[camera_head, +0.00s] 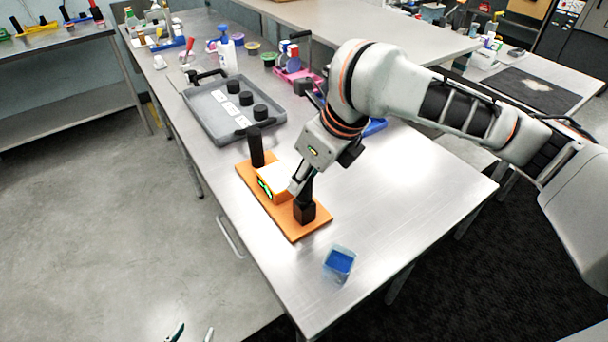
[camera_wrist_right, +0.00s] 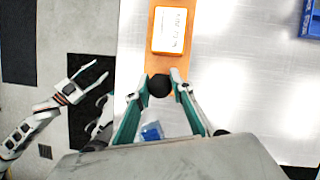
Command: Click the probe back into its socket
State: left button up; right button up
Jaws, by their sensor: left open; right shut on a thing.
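An orange board (camera_head: 314,229) on the metal table carries an orange unit (camera_head: 267,189) with a green-lit display and a white top, labelled in the right wrist view (camera_wrist_right: 173,30). A dark block-like socket (camera_head: 304,213) stands at its near end. My right gripper (camera_head: 303,185) is shut on a black probe (camera_wrist_right: 159,87), above the socket. I cannot tell whether the probe is seated or just over it. Another black upright piece (camera_head: 257,150) stands at the board's far end. My left gripper (camera_head: 193,333) is open and empty, low at the bottom edge, away from the board.
A small blue open box (camera_head: 339,262) sits near the table's front corner. A grey tray (camera_head: 207,118) with black knobs and white cards lies behind the board. Bottles and a pink tray (camera_head: 311,75) stand farther back. The table right of the board is clear.

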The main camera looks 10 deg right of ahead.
jog(key=shift+f, duration=0.55)
grip_shut()
jog(key=o, duration=1.2)
grip_release()
jog(key=o, duration=0.5)
jog(key=shift+o, duration=0.2)
notch_tip(320, 180, up, 2)
jog(key=p, duration=0.3)
jog(key=shift+r, duration=3.5)
